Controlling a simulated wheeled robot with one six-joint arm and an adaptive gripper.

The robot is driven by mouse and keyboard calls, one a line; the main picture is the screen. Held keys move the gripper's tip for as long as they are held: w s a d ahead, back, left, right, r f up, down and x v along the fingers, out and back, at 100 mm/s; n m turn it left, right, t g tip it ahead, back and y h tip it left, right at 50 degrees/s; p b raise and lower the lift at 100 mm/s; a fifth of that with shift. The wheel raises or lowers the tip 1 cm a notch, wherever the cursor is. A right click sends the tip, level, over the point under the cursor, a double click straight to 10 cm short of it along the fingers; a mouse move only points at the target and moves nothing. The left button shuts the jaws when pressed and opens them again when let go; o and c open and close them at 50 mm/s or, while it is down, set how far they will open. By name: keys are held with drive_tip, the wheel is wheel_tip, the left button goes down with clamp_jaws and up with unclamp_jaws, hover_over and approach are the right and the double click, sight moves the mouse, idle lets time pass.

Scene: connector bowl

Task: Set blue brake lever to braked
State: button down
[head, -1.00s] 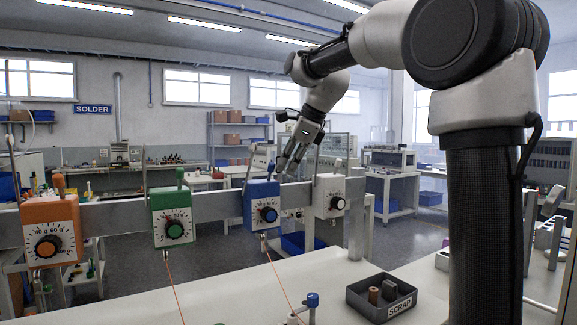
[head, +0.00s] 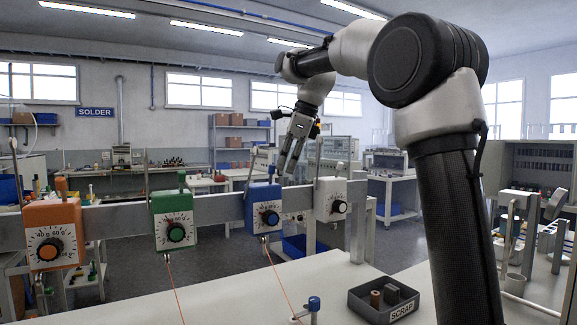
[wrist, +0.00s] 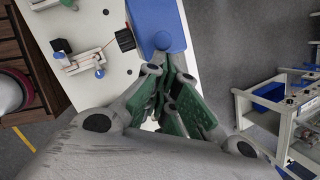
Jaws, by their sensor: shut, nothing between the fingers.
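The blue box (head: 263,210) with a dial is mounted on the grey rail. A short blue lever (head: 271,178) stands up from its top, roughly upright. My gripper (head: 286,171) is just right of the lever and above the box's right edge. Its fingers point down and are shut and empty. Whether they touch the lever cannot be told. In the wrist view the blue box (wrist: 155,22) lies just beyond my green-padded fingertips (wrist: 174,72).
On the same rail are an orange box (head: 54,232) and a green box (head: 172,222) to the left, and a white box (head: 333,200) to the right. A SCRAP tray (head: 385,300) sits on the white bench (head: 345,275). Thin upright rods stand beside the boxes.

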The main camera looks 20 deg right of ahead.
drive_tip(key=shift+w+a+r, duration=0.15)
drive_tip(key=shift+w+r, duration=0.05)
drive_tip(key=shift+w, duration=0.3)
drive_tip(key=shift+w+a+r, duration=0.1)
drive_tip(key=shift+w+r, duration=0.05)
drive_tip(key=shift+w, duration=0.3)
drive_tip(key=shift+r, duration=0.75)
drive_tip(key=shift+d, duration=0.1)
drive_tip(key=w+d+r, duration=0.2)
drive_tip(key=d+r, duration=0.3)
drive_tip(key=r, duration=0.5)
